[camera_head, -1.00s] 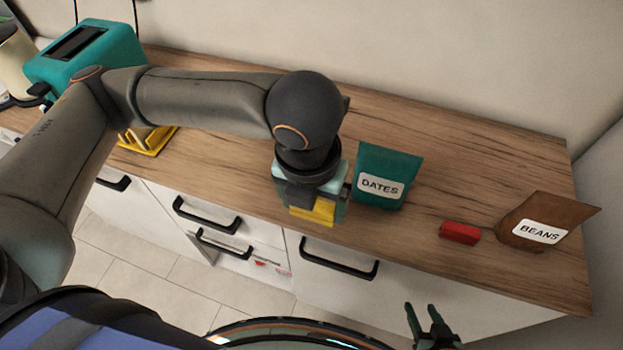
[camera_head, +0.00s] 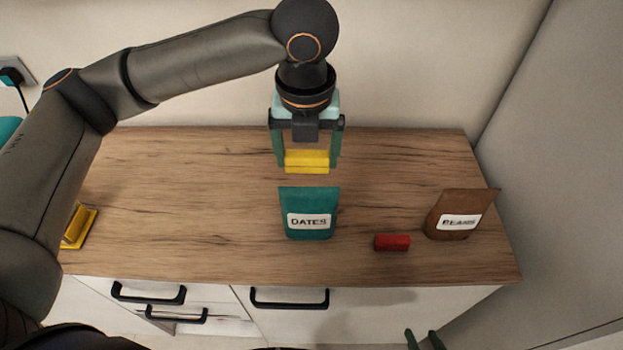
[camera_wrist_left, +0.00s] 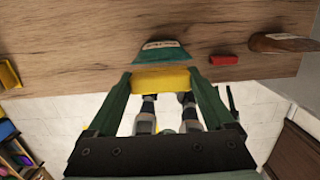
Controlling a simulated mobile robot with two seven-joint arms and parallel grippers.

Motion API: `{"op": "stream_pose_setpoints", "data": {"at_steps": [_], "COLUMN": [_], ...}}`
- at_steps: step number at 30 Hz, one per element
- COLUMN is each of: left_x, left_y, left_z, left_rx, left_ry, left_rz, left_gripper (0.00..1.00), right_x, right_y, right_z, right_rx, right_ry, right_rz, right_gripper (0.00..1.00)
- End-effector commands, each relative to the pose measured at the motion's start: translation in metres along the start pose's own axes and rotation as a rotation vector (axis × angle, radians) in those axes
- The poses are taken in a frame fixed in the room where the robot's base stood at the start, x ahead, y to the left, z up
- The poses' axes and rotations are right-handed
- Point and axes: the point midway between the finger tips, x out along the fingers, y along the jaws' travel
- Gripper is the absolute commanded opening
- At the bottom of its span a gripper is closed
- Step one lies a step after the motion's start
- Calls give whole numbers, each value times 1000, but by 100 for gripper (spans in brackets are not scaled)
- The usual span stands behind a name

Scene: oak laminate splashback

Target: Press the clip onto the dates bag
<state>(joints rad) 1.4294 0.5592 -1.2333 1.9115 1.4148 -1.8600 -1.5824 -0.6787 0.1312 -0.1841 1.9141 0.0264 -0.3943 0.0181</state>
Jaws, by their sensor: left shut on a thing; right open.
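The dates bag (camera_head: 309,203) is teal with a white DATES label and stands upright on the wooden counter. My left gripper (camera_head: 307,165) is shut on a yellow clip (camera_head: 307,158). In the head view the clip shows just above the bag's top edge, with a small gap between them. The left wrist view shows the yellow clip (camera_wrist_left: 161,79) between the green fingers, with the dates bag (camera_wrist_left: 160,54) beyond it. My right gripper (camera_head: 424,340) is at the bottom edge of the head view, empty, its fingers apart.
A red clip-like block (camera_head: 392,242) lies on the counter (camera_head: 180,200) right of the dates bag. A brown beans bag (camera_head: 462,208) stands further right. A yellow object (camera_head: 79,227) sits at the left end. Drawers with black handles (camera_head: 289,305) are below the front edge.

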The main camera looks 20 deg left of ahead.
Motion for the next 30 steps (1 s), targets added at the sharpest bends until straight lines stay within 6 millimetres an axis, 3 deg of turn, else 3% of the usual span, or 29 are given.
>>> {"op": "stream_pose_setpoints", "data": {"at_steps": [8, 24, 30], "left_x": [4, 41, 46], "left_y": [2, 1, 1], "left_z": [5, -1, -1], "left_rx": [-13, -11, -11], "left_ry": [1, 0, 1], "left_rz": [-1, -1, -1], "left_gripper": [35, 35, 35], "right_x": [4, 38, 43], "right_y": [0, 3, 3], "right_z": [5, 41, 47], "right_rx": [0, 0, 0], "right_ry": [0, 0, 0], "right_rz": [0, 0, 0], "right_gripper": [50, 50, 50]}}
